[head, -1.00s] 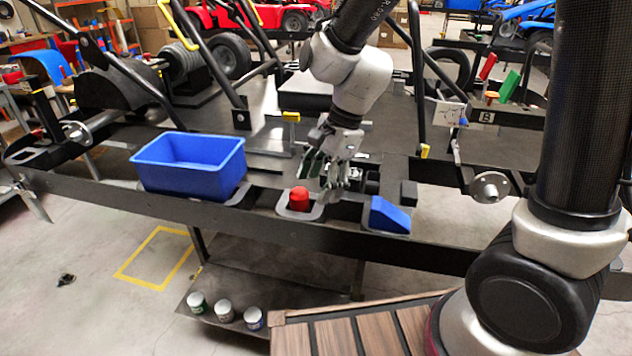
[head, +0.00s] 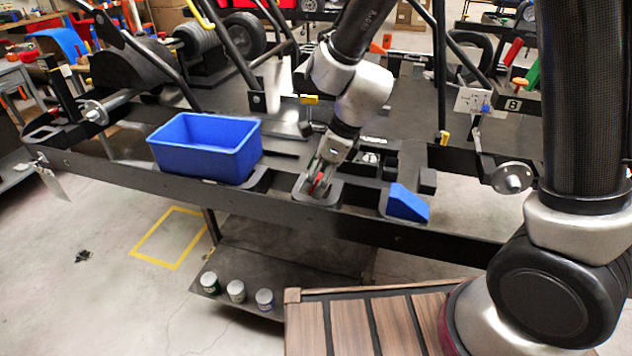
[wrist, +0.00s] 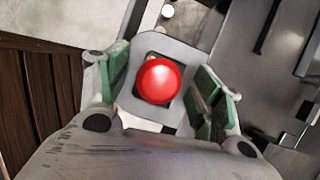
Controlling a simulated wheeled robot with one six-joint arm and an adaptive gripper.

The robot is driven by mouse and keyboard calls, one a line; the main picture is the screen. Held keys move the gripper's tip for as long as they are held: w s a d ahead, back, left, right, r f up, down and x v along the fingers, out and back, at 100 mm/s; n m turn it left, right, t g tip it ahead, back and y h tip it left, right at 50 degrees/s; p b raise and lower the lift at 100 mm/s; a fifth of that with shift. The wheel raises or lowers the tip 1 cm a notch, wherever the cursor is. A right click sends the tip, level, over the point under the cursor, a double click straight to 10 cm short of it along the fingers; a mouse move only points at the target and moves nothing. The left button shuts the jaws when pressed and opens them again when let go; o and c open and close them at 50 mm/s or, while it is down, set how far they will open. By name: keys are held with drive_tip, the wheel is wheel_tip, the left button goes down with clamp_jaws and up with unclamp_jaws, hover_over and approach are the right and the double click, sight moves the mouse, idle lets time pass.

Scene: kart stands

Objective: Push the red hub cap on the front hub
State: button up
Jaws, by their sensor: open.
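The red hub cap (head: 318,181) stands in a square grey holder (head: 329,199) on the front rail of the stand. In the wrist view the round red cap (wrist: 160,81) sits centred between the fingers. My gripper (head: 317,182) is open, pointing down around the cap; in the wrist view its green-padded fingers (wrist: 162,92) are spread on both sides, with a gap to the cap. Two metal wheel hubs show, one at the left (head: 95,112) and one at the right (head: 512,178). Both look bare; I cannot tell which is the front hub.
A blue bin (head: 206,147) stands left of the holder and a blue wedge (head: 407,203) right of it. Black frame tubes (head: 236,62) rise behind. Several small cans or jars (head: 236,291) stand on the lower shelf. A wooden slatted surface (head: 365,325) lies in front.

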drive_tip(key=shift+f, duration=0.1)
drive_tip(key=shift+c, duration=0.2)
drive_tip(key=c, duration=0.9)
